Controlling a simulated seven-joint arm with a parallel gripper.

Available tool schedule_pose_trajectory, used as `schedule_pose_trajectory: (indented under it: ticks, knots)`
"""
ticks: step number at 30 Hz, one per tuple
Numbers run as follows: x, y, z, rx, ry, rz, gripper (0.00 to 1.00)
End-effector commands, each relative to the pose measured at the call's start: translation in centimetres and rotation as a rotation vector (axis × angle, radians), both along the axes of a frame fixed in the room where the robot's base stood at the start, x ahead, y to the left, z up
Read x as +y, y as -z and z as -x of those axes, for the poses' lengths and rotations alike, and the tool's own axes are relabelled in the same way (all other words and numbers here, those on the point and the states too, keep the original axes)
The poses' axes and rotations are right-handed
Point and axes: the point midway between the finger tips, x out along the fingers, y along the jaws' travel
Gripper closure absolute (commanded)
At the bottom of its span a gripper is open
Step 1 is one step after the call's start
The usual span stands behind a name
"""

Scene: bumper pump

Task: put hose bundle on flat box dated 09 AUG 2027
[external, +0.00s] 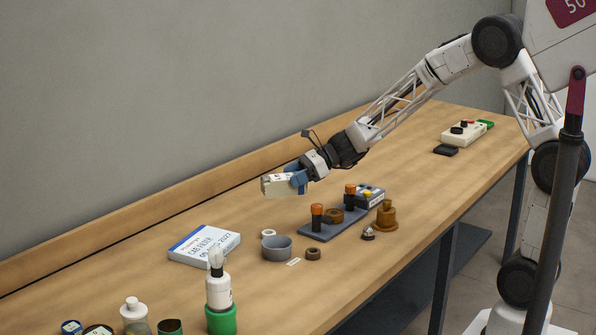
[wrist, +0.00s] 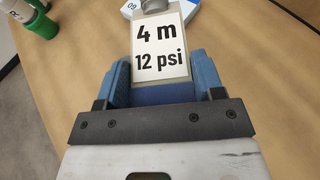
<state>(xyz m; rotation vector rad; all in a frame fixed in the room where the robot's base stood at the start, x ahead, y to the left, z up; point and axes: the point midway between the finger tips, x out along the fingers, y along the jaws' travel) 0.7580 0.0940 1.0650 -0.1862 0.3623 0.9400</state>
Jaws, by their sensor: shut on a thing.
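My gripper (external: 297,180) is shut on the hose bundle (external: 274,186), a cream, block-like piece held above the table near the back board. In the wrist view, the blue fingers of my gripper (wrist: 162,82) stand on either side of the hose bundle (wrist: 160,45), whose label reads "4 m 12 psi". The flat box (external: 204,247) is white with a blue edge and lies on the table, lower left of my gripper; its printed date appears to read 09 AUG 2027. A corner of the flat box (wrist: 130,9) shows behind the hose bundle in the wrist view.
A white bottle with a green base (external: 220,292) stands close in front of the box. A grey bowl (external: 276,248), small rings and a grey tray (external: 325,229) with orange-topped parts lie to the right. Jars stand at the lower left. A cream device (external: 465,132) is far right.

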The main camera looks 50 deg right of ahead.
Motion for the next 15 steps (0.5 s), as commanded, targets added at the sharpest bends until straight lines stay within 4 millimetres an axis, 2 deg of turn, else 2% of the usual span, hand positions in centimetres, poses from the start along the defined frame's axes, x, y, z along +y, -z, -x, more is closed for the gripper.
schedule_pose_trajectory:
  ticks: [3,15]
  knots:
    - [3.1,-0.1,-0.1,-0.001,-0.045,0.000,0.75]
    - [12.3,0.0,0.6,-0.001,-0.175,-0.001,0.75]
